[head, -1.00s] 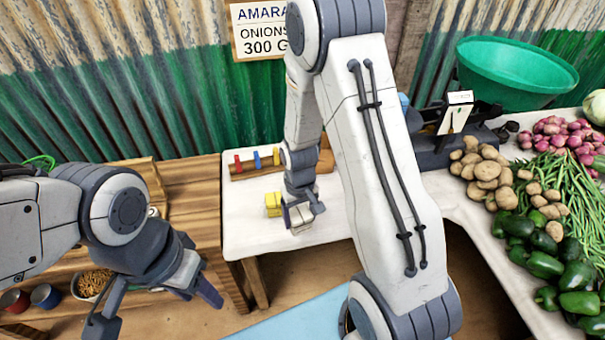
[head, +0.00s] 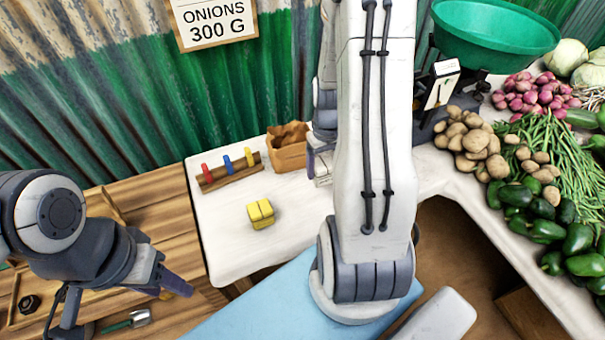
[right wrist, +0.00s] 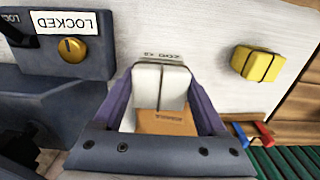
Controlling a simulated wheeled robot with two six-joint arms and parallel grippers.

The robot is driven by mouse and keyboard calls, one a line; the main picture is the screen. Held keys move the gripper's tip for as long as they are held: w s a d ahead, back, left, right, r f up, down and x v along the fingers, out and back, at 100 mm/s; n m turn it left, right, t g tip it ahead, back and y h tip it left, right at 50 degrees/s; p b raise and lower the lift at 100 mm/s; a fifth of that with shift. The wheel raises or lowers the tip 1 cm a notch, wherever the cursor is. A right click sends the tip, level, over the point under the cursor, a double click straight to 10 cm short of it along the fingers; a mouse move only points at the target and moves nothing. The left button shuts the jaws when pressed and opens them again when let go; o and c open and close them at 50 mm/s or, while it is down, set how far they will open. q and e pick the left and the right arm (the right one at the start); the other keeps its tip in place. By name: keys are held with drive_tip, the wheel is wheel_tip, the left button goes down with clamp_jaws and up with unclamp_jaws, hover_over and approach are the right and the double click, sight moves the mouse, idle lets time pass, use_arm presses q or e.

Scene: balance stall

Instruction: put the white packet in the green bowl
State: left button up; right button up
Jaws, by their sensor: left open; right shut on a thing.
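The white packet (right wrist: 146,80) is between the dark fingers of my right gripper (right wrist: 162,95) in the right wrist view, and the gripper is shut on it. In the head view my right arm hides most of that gripper; a small part of it shows over the white table. My left gripper (head: 122,300) is open and empty at the lower left, over the wooden bench.
A yellow packet (head: 261,214) lies on the white table (head: 225,250). Behind it are a wooden rack (head: 230,174) with coloured pieces and a brown box (head: 285,152). Potatoes (head: 465,135), onions (head: 535,95) and green peppers (head: 540,228) crowd the right side. A LOCKED sign (right wrist: 62,22) shows near my right gripper.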

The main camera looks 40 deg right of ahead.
drive_tip(key=w+a+f, duration=0.2)
drive_tip(key=w, duration=0.1)
drive_tip(key=w+a+f, duration=0.1)
drive_tip(key=w, duration=0.1)
drive_tip(key=shift+a+f, duration=0.15)
drive_tip(key=shift+f, duration=0.1)
drive_tip(key=shift+w+a+f, duration=0.1)
drive_tip(key=shift+w+f, duration=0.05)
drive_tip(key=shift+f, duration=1.95)
drive_tip(key=shift+f, duration=0.2)
drive_tip(key=o, duration=1.5)
wheel_tip(320, 180, up, 12)
drive_tip(key=shift+r+p, duration=0.25)
drive_tip(key=shift+p, duration=0.05)
